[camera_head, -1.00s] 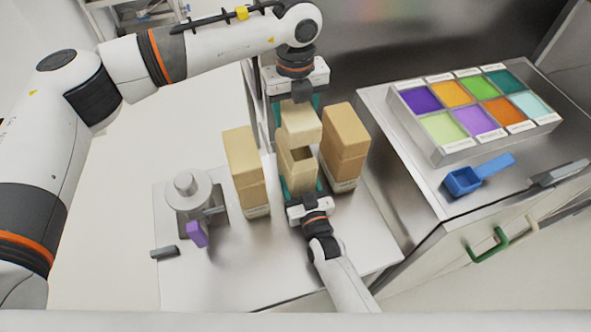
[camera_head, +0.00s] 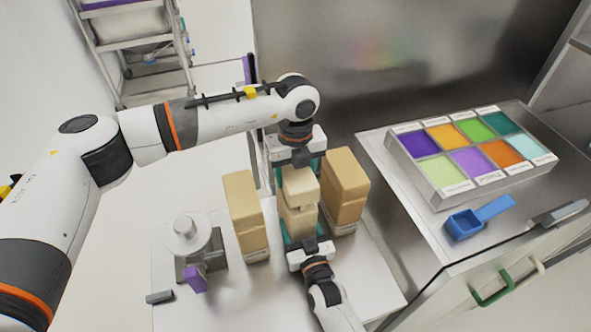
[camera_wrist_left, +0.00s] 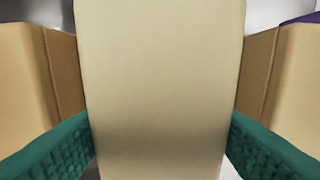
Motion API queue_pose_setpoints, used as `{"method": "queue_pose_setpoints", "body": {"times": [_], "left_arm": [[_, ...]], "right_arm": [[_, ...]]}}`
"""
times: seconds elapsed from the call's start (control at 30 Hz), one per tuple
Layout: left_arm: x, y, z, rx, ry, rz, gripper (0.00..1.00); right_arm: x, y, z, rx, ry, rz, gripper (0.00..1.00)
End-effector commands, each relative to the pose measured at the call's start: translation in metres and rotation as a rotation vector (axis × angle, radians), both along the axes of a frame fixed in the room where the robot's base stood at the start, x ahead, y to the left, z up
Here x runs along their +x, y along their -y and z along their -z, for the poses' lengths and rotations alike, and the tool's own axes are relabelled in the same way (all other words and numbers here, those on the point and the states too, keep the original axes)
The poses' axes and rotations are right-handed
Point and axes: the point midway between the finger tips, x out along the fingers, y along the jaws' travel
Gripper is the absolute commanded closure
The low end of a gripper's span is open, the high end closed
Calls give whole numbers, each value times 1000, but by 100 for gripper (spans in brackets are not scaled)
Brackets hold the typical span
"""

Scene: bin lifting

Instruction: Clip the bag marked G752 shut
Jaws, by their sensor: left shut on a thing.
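Three tan paper bags stand on the metal table: a left bag (camera_head: 243,215), a right bag (camera_head: 346,188) and a paler middle bag (camera_head: 298,222). No G752 marking is readable. My left gripper (camera_head: 300,172) comes down from above, shut on the upper part of the middle bag, which sits low over its body. In the left wrist view, the pale bag surface (camera_wrist_left: 160,90) fills the space between the teal fingers. My right gripper (camera_head: 305,238) is at the middle bag's near side, teal fingers beside its lower body; whether they press it is unclear.
A grey device (camera_head: 188,240) with a purple block (camera_head: 195,279) stands left. A small dark bar (camera_head: 160,297) lies near the table's left edge. On the right counter are a tray of coloured compartments (camera_head: 437,188), a blue scoop (camera_head: 465,224) and a dark-bladed tool (camera_head: 560,213).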

Motion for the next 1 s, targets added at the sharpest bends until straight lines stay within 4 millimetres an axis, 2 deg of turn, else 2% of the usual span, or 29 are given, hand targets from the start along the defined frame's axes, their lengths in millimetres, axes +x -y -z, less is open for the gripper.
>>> {"method": "queue_pose_setpoints", "body": {"times": [0.17,0.5,1.0], "left_arm": [[0,0,1,0,0,0,63],[0,0,17,0,0,0,63],[0,0,18,0,0,0,63]], "right_arm": [[0,0,0,0,-1,0,77],[0,0,0,0,-1,0,77],[0,0,1,0,-1,0,77]]}}
